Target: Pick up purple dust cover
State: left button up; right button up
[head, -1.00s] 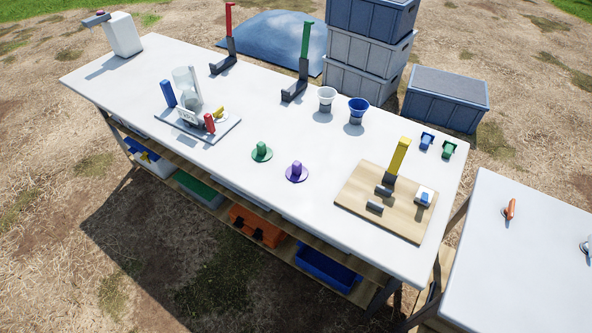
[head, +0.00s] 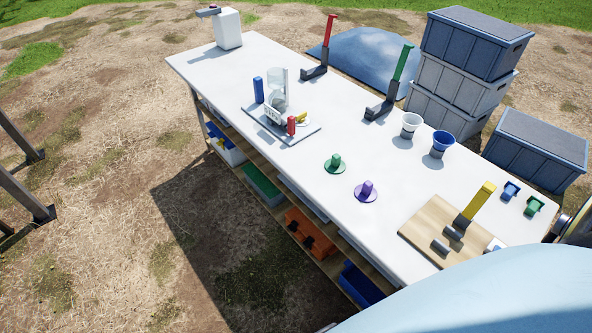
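The purple dust cover (head: 366,191), a round flat disc with an upright knob, sits on the white table (head: 330,105) near its front edge. A similar green cover (head: 334,163) lies just to its left and a little farther back. Neither of my grippers shows in the head view. A pale blue rounded surface, apparently part of my own body, fills the lower right corner and hides the table's right end.
A wooden board (head: 430,228) with a yellow-handled tool (head: 479,200) lies right of the purple cover. White (head: 411,125) and blue (head: 442,143) funnels stand behind. A grey tray (head: 307,133) with equipment is at left. Stacked crates (head: 465,65) stand beyond the table.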

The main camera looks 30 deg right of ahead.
aim_at(365, 192)
jog(key=u, duration=1.1)
jog(key=k, duration=0.4)
jog(key=z, duration=1.35)
